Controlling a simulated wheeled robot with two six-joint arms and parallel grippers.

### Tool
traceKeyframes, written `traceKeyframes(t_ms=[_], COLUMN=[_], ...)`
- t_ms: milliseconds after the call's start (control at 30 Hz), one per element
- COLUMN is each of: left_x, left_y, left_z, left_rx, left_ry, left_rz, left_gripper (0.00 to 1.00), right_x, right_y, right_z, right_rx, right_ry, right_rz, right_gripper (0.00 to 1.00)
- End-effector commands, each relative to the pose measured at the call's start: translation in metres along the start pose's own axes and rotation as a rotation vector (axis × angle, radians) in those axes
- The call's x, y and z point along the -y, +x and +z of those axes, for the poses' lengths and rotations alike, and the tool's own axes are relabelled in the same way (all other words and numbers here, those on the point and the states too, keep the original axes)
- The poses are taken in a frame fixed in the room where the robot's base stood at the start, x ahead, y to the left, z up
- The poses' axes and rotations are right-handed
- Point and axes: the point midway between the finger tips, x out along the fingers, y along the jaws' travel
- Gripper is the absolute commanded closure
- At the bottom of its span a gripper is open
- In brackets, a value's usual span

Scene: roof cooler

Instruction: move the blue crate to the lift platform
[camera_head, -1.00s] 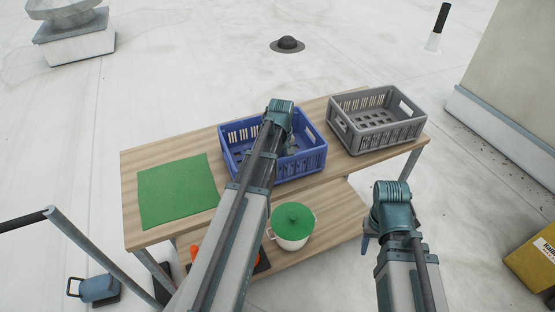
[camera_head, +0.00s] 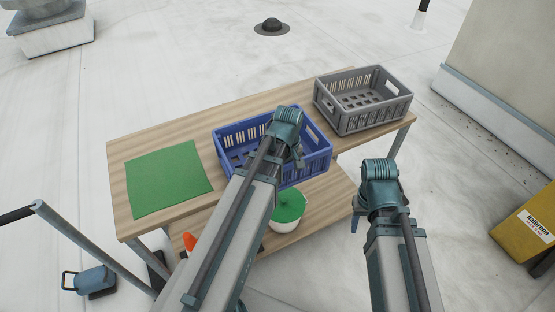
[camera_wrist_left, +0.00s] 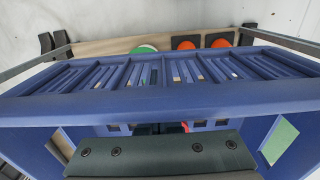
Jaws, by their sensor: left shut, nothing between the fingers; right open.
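The blue crate (camera_head: 318,165) stands upright on the wooden bench top, empty where I can see into it. My left gripper (camera_head: 286,128) is over the crate's near part, and its arm hides part of the near wall. Its fingers are hidden in the head view. In the left wrist view the crate's slatted wall (camera_wrist_left: 160,95) fills the middle, close to the dark gripper body (camera_wrist_left: 160,152). The left gripper is shut and empty; contact with the crate cannot be seen. My right gripper (camera_head: 358,214) is open, beside the bench's right front. No lift platform is clearly identifiable.
A grey crate (camera_head: 400,107) stands right of the blue one on the bench (camera_head: 122,205). A green mat (camera_head: 165,180) lies left. A yellow box (camera_head: 525,235) stands right.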

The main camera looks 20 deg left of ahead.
Motion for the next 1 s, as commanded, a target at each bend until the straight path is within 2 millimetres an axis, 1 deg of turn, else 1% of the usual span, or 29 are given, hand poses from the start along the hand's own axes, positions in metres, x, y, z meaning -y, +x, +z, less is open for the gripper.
traceKeyframes(t_ms=[33,133,533,667,767,933,1000], left_x=[0.001,0.0,-0.001,-0.002,-0.004,-0.009,-0.007], left_y=[0.0,0.0,0.0,0.0,0.0,0.0,-0.017], left_z=[0.007,0.012,0.01,0.005,-0.003,-0.024,-0.021], left_rx=[0.001,0.001,0.001,0.0,0.001,0.001,0.001], left_ry=[0.002,0.002,0.0,0.0,0.0,0.003,0.005], left_rz=[0.0,0.0,0.0,0.0,0.0,0.0,0.0], left_gripper=[1.0,1.0,1.0,1.0,1.0,1.0,1.0], right_x=[0.0,0.0,0.0,0.0,0.0,0.0,-0.002], right_y=[0.0,0.0,0.0,0.0,0.0,0.0,-0.017], right_z=[0.0,0.0,0.0,0.0,0.0,0.0,0.001], right_rx=[0.0,0.0,0.0,0.0,0.0,0.0,0.0], right_ry=[0.0,0.0,0.0,0.0,0.0,0.0,0.0], right_rz=[0.0,0.0,0.0,0.0,0.0,0.0,0.0], right_gripper=[0.5,0.5,0.5,0.5,0.5,0.5,0.5])
